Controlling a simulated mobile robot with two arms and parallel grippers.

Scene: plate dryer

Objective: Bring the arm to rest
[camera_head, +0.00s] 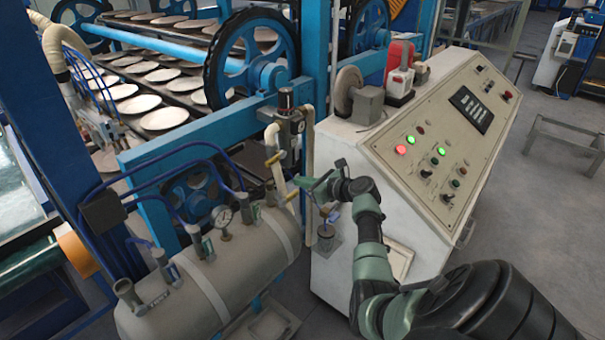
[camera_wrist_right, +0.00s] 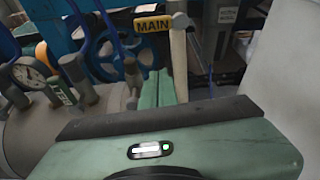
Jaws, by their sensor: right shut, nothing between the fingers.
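My right arm comes in from the lower right in the head view. My right gripper (camera_head: 300,182) is by the pipework, between the grey tank (camera_head: 225,275) and the cream control cabinet (camera_head: 385,190). Its green fingers (camera_wrist_right: 158,88) are shut with nothing between them in the right wrist view. Whether the fingers touch the pipework cannot be told. My left gripper is not in view.
The tank carries a pressure gauge (camera_head: 222,215) and blue hoses. A blue frame with wheels (camera_head: 252,62) and racks of plates (camera_head: 163,118) stands behind. The cabinet has lit red and green lamps. Open floor (camera_head: 545,210) lies to the right.

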